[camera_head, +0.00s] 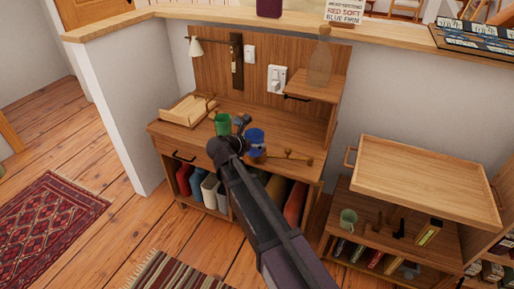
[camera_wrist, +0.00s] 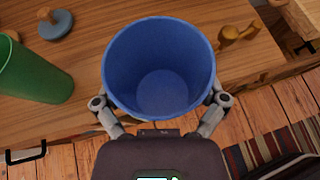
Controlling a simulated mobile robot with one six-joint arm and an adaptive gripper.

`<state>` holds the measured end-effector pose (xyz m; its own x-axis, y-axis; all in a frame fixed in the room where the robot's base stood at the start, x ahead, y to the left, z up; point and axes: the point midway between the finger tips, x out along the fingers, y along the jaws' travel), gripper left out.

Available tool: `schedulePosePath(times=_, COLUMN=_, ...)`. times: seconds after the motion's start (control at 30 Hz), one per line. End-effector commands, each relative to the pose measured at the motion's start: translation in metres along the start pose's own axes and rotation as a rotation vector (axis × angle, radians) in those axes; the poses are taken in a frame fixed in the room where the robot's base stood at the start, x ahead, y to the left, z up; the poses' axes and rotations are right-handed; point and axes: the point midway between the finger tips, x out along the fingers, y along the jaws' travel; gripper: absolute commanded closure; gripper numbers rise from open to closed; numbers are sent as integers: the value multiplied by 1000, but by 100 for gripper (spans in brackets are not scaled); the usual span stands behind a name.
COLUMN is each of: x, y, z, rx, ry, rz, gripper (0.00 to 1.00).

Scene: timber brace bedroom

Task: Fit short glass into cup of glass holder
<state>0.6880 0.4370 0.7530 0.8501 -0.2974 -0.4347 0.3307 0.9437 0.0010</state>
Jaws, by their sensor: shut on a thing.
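A short blue glass (camera_head: 256,136), open at the top, is held just over the desk's front edge. In the wrist view the blue glass (camera_wrist: 160,80) fills the middle, its mouth facing the camera and its inside empty. My gripper (camera_wrist: 160,103) is shut on it, one finger on each side. A brass-coloured object with rounded ends (camera_head: 290,156) lies on the desk right of the glass; part of it shows in the wrist view (camera_wrist: 238,36). I cannot tell whether it is the glass holder. A green glass (camera_head: 222,124) stands on the desk to the left.
The wooden desk (camera_head: 185,139) has a raised shelf with a bottle (camera_head: 320,62) at the right and a wooden tray (camera_head: 188,111) at the left. A blue-grey disc with a knob (camera_wrist: 57,25) sits behind the glasses. A low cart (camera_head: 420,180) stands at the right.

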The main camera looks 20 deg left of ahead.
Motion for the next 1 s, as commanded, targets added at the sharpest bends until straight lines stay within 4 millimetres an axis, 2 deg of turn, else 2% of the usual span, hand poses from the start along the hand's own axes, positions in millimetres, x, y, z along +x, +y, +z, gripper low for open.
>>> schedulePosePath(times=0.03, x=7, y=6, z=2, rx=0, ry=0, rz=-1, gripper=67)
schedulePosePath(times=0.2, x=16, y=11, z=6, rx=0, ry=0, rz=-1, gripper=67)
schedulePosePath(times=0.57, x=16, y=11, z=5, rx=0, ry=-1, rz=0, gripper=67)
schedulePosePath(times=1.0, x=28, y=11, z=-20, rx=0, ry=-1, rz=1, gripper=67)
